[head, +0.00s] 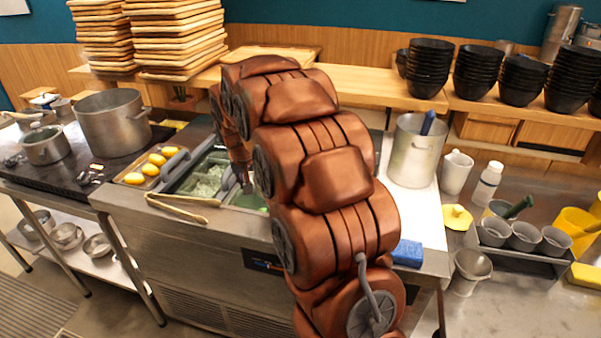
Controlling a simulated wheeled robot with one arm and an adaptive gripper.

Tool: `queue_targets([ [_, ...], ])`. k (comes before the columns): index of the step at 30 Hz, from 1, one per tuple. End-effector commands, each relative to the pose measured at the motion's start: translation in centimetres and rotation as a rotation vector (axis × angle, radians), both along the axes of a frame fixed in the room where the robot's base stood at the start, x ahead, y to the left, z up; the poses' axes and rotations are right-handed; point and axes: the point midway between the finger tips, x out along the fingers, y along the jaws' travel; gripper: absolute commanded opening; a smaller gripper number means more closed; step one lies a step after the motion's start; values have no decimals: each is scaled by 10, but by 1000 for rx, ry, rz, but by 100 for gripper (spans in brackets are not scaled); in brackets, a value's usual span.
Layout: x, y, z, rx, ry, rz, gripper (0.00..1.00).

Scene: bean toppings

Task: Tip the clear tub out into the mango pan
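My copper-coloured arm rises through the middle and bends down over the counter wells. My gripper (244,180) points down at the right side of the wells, partly hidden by my arm, and its fingers are too small to read as open or shut. A shallow pan (125,180) with several whole yellow fruits (158,159) lies left of the wells. I cannot tell if it is the mango pan. The sunken wells hold pale, clear-looking contents (208,182) and something green (249,201). I cannot pick out the clear tub for sure; my arm hides part of this area.
Tongs (182,206) lie on the counter's front edge. A large pot (113,122) stands at the left. A tall steel pot (415,152), a white cup (456,171) and a blue sponge (407,252) are right of my arm. Black bowls (430,67) stack on the back shelf.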

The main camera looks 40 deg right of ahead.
Motion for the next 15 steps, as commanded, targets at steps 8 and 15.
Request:
queue_targets([
  [8,-21,-100,11,-21,10,-279,0],
  [15,-37,-136,23,-27,16,-398,0],
])
